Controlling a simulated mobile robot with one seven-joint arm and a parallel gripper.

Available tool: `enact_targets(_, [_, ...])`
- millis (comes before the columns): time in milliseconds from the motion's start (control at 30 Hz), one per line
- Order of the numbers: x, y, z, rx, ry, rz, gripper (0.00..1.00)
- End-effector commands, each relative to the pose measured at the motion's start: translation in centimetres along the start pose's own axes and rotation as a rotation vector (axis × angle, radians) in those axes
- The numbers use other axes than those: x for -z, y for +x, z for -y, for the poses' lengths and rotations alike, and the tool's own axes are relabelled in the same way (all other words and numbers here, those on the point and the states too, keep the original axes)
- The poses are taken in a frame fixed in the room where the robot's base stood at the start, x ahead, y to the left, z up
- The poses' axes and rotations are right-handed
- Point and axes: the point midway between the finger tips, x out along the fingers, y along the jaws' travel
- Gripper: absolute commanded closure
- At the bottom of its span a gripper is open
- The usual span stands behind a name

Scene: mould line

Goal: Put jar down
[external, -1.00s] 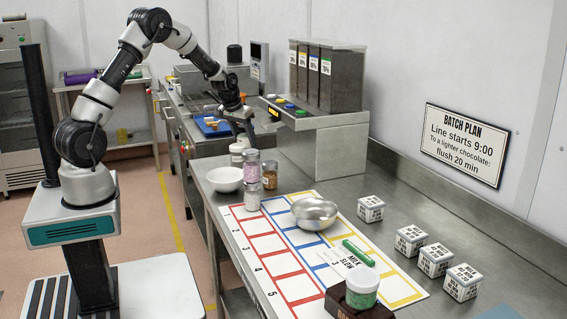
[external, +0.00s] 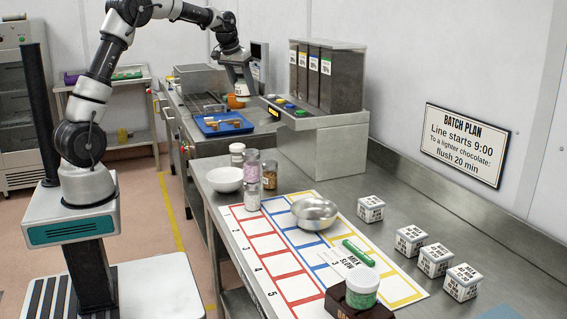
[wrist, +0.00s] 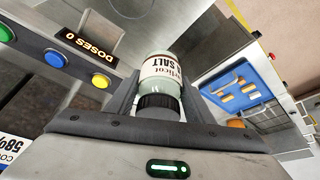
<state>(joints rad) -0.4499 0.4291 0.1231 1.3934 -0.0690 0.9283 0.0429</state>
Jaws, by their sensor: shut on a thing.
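My gripper (external: 241,84) is raised in front of the button console, near the blue tray. It is shut on a small jar (external: 242,90). In the wrist view the jar (wrist: 160,72) sits between the two fingers of my gripper (wrist: 158,92). It has a pale body, a dark lid towards the palm and a label with the word SALT, upside down in the picture. The jar appears clear of any surface.
The console (external: 318,124) with coloured buttons and tall bins stands right of my gripper. A blue tray (external: 246,127) with brown pieces lies below. Several jars, a white bowl (external: 225,187), a metal bowl (external: 314,222) and a numbered mat (external: 247,227) occupy the front counter.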

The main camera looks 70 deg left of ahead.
Motion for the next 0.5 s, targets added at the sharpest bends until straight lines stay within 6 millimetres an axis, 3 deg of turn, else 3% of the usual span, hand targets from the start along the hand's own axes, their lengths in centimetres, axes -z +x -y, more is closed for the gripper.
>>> enact_targets(33, [0.7, -1.5, 0.0, 0.000, 0.000, -0.006, 0.82])
enact_targets(267, [2.4, -5.6, 0.0, 0.000, 0.001, -0.004, 0.82])
enact_targets(500, [1.4, -5.7, -4.4, -0.041, 0.099, 0.001, 0.82])
